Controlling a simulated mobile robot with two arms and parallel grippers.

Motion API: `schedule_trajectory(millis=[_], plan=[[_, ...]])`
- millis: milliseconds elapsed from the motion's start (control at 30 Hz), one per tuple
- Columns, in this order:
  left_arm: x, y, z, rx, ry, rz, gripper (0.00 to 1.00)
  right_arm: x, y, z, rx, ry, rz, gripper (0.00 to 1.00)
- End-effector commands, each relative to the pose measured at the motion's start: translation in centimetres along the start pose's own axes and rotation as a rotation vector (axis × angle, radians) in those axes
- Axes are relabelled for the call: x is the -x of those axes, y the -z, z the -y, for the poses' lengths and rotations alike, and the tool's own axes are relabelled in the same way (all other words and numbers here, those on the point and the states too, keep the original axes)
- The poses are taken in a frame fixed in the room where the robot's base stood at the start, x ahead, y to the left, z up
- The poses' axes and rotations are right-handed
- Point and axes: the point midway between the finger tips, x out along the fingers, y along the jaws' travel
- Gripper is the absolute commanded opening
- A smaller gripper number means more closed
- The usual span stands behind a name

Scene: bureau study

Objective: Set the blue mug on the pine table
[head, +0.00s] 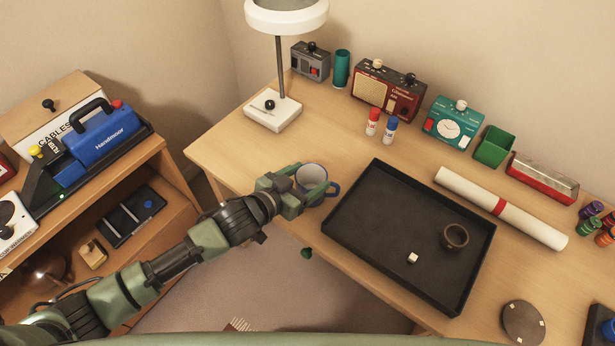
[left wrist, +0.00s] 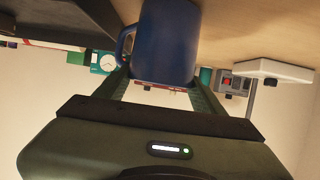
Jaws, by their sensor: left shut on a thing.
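The blue mug (head: 324,197) has a white inside and a blue handle on its right. It is upright at the left front part of the pine table (head: 240,150), left of a black tray. My left gripper (head: 303,192) is shut around the mug's sides. In the left wrist view the mug (left wrist: 166,45) sits between the two fingers of the gripper (left wrist: 163,88), with the wooden tabletop behind it. Whether the mug's base touches the table cannot be told. My right gripper is not in view.
The black tray (head: 365,236) holds a dark ring-like cup (head: 455,236) and a small white cube (head: 412,258). A lamp (head: 273,112) stands at the back left. Red and blue-capped bottles, radios and a paper roll (head: 500,207) line the back. The tabletop between lamp and mug is clear.

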Motion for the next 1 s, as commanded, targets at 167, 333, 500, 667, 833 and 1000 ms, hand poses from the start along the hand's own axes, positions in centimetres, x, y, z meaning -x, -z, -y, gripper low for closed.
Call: schedule_trajectory(millis=[167, 333, 500, 667, 833, 1000], plan=[[0.0, 0.2, 0.0, 0.000, -0.001, -0.004, 0.00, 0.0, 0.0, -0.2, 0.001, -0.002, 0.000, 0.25], [-0.1, -0.2, 0.0, 0.000, -0.001, -0.001, 0.75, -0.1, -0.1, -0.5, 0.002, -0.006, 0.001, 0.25], [-0.1, -0.2, 0.0, 0.000, 0.000, -0.001, 0.91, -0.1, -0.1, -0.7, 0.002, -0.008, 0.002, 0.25], [-0.1, -0.1, 0.0, 0.000, 0.000, -0.001, 0.91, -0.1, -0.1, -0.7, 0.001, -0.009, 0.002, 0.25], [0.7, 0.0, 0.0, 0.001, -0.001, -0.001, 0.91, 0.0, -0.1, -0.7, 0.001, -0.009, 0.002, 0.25], [3.8, -0.1, 0.0, -0.001, 0.000, 0.001, 0.91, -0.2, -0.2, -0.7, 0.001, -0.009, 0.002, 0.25]])
